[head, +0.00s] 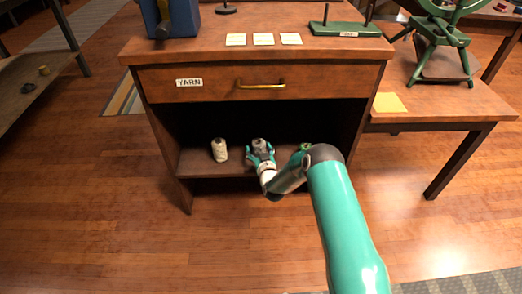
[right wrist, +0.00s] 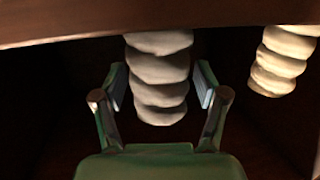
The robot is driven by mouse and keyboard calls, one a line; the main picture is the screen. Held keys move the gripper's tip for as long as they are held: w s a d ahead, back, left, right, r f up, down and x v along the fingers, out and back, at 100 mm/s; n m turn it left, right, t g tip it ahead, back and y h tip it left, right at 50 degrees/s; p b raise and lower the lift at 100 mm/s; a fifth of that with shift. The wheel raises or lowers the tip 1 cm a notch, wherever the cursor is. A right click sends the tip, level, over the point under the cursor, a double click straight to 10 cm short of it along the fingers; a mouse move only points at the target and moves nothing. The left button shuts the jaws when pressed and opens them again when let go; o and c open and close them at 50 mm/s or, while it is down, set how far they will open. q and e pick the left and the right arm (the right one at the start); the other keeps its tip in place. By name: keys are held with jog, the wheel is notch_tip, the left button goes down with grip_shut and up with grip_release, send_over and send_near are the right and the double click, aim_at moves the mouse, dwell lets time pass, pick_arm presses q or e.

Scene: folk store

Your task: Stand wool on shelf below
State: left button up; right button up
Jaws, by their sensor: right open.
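A cream, ribbed roll of wool (head: 259,143) stands on the lower shelf (head: 190,163) of the cabinet. My right gripper (head: 260,155) reaches in from the front with its fingers on either side of this wool. In the right wrist view, the same wool (right wrist: 158,75) is between the open fingers (right wrist: 160,95), with a gap showing on each side. A second cream wool roll (head: 219,150) stands on the shelf to the left; it also shows in the right wrist view (right wrist: 283,60). My left gripper is out of view.
Above the shelf is a drawer with a brass handle (head: 261,86) and a YARN label (head: 189,82). A side table (head: 440,107) stands at right. Open floor lies in front.

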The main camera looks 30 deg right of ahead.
jog(key=shift+r, duration=0.15)
jog(key=p+v, duration=0.4)
jog(key=v, duration=0.7)
jog(key=s+a+f+n+g+y, duration=0.1)
jog(key=s+a+f+g+y, duration=0.2)
jog(key=s+a, duration=0.35)
jog(key=s+a+f+g+y, duration=0.4)
jog(key=a, duration=0.6)
jog(key=s+a+g+y, duration=0.1)
jog(key=s+a+g, duration=0.1)
jog(key=s, duration=0.4)
jog(key=s+a+r+g, duration=0.1)
jog(key=s+a+g, duration=0.2)
jog(key=s, duration=0.3)
jog(key=s+a+n+g+y, duration=0.1)
jog(key=s+a+g, duration=0.1)
jog(key=s+a, duration=0.2)
jog(key=shift+s+a+r+g+y, duration=0.2)
jog(key=shift+s+g+y, duration=0.1)
jog(key=shift+s, duration=0.8)
